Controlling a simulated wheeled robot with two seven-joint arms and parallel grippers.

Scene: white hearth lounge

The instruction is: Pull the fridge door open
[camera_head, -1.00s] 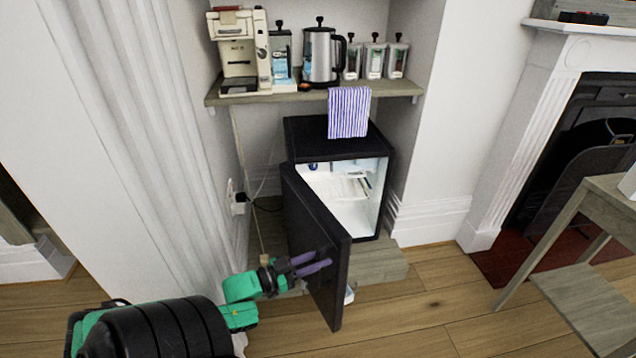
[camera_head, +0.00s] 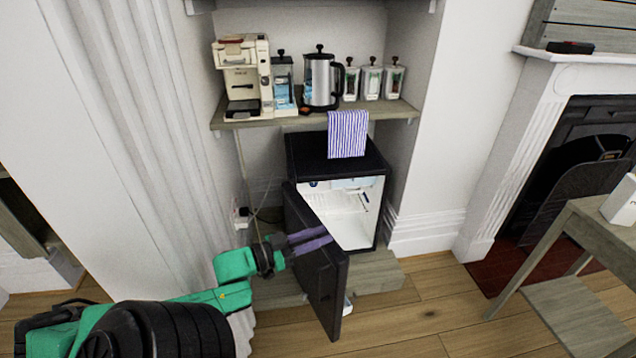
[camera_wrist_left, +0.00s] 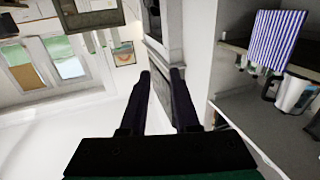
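The small black fridge (camera_head: 300,150) stands under the wooden shelf, with its white interior showing. Its black door (camera_head: 325,290) is swung well open, with the hinge side at the left and the free edge toward me. My left gripper (camera_head: 312,240) reaches in from the left, its two purple fingers in front of the door's outer face near the top edge. Whether they touch the door I cannot tell. In the left wrist view the two fingers (camera_wrist_left: 160,75) are apart with nothing between them. No handle shows. My right gripper is out of view.
A striped towel (camera_head: 347,134) hangs over the fridge top from the shelf (camera_head: 390,110), which holds a coffee machine (camera_head: 243,75), kettle (camera_head: 321,80) and jars. A wooden table (camera_head: 580,240) stands at the right. The floor between door and table is clear.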

